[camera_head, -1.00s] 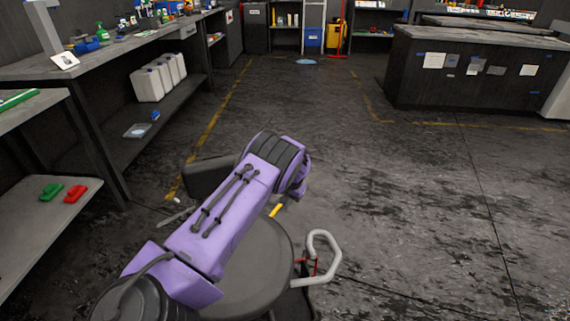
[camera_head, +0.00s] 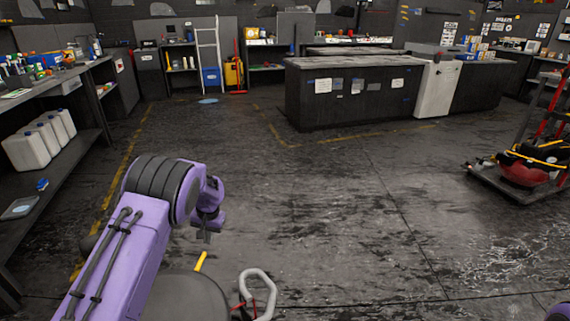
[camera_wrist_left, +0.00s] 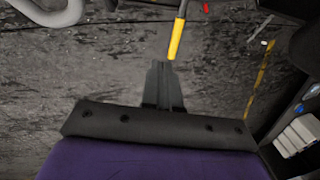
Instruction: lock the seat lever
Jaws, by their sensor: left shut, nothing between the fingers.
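The seat lever (camera_head: 201,261) is a thin rod with a yellow tip, sticking up beside the grey seat (camera_head: 188,300) in the head view. In the left wrist view the yellow end of the lever (camera_wrist_left: 176,40) sits just beyond my fingertips. My left gripper (camera_head: 207,238) is shut and empty, right by the lever's upper end. In the left wrist view its dark fingers (camera_wrist_left: 160,66) are together, pointing at the yellow tip. I cannot tell whether they touch it. The lever's lower part is hidden in the head view. My right gripper is out of view.
A white curved handle (camera_head: 262,284) stands right of the seat. A workbench with white jugs (camera_head: 40,142) lines the left. A dark counter (camera_head: 345,95) stands at the back, and a red and black machine (camera_head: 525,165) at the right. The floor between is open.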

